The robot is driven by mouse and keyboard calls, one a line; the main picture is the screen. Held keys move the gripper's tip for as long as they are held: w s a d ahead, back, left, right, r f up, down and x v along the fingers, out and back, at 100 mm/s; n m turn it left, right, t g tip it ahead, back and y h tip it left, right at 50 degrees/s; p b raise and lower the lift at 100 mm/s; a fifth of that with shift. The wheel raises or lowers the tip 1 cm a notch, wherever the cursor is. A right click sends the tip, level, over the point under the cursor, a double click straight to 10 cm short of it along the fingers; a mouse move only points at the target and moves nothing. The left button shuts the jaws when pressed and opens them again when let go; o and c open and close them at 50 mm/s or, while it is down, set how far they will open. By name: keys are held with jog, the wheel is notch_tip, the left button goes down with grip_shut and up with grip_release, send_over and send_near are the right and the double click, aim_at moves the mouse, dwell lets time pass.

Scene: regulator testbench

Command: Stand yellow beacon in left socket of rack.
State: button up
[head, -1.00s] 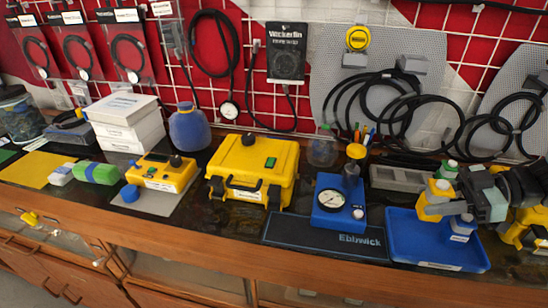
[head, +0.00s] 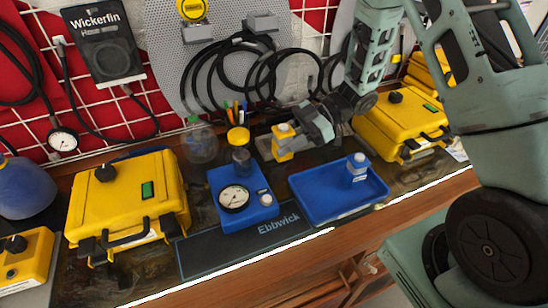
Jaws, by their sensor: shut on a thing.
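The yellow beacon (head: 282,149), a yellow block with a pale band and yellow top, is upright in my gripper (head: 297,135). The gripper comes in from the right and is shut on it. The grey rack (head: 264,148) lies behind the blue gauge box, at the back of the bench. The beacon overlaps the rack's right part in the head view. I cannot tell whether its base touches the rack or hangs above it. The beacon and gripper hide part of the rack, and its sockets are not clear.
Yellow cases (head: 125,205) stand at both sides. A pen cup and hanging cables are behind the rack.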

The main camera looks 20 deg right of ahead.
jog(key=shift+f, duration=3.05)
jog(key=shift+f, duration=0.2)
jog(key=o, duration=1)
jog(key=shift+o, duration=0.3)
jog(key=shift+r, duration=0.15)
